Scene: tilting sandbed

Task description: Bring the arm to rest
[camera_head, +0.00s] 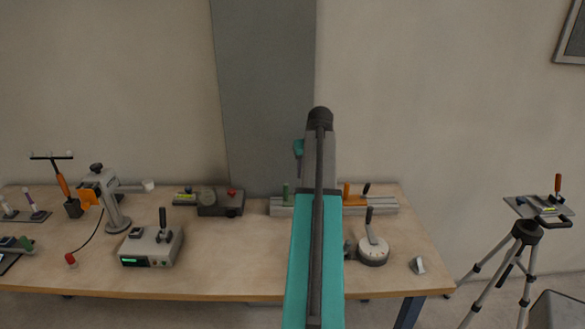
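My arm, with teal and dark grey links, rises from the bottom of the head view to a rounded dark joint in front of the wall. It stands in front of the table (215,274). A small teal part shows just left of the upper link. My gripper is not visible; the arm itself may hide it. I cannot see whether it holds anything.
On the table are a box with a lever (152,247), a round dial device (373,250), a grey rail (382,206), a motor-like unit (218,201) and a clamp stand (112,205). A tripod (526,232) stands at right. Part of the table is hidden behind my arm.

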